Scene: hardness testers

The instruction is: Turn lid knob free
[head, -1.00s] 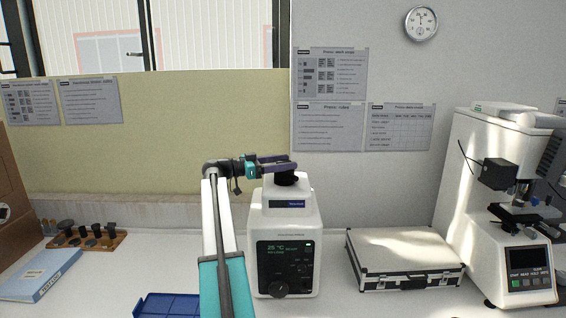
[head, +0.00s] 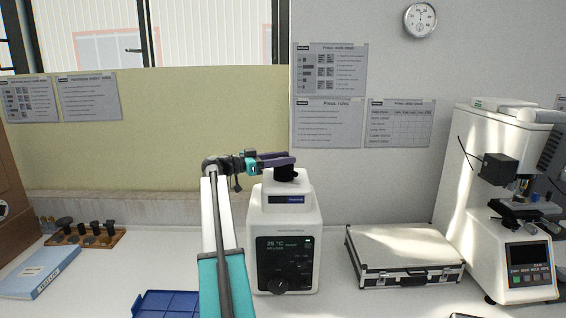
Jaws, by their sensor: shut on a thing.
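The lid knob (head: 286,175) is a black round knob on top of the white press (head: 310,226). The press has a dark front panel with a screen reading 25 °C and a black dial. My gripper (head: 283,160) reaches in from the left, level with the press top, and is shut on the lid knob. The gripper covers the upper part of the knob, so the exact finger contact is hidden. The press stands upright on the white bench.
A silver case (head: 404,256) lies right of the press, with a hardness tester (head: 479,180) beyond it. A blue tray (head: 168,303), a wooden rack (head: 110,241) of dark parts and a blue-white binder (head: 40,273) are on the left. Bench between them is clear.

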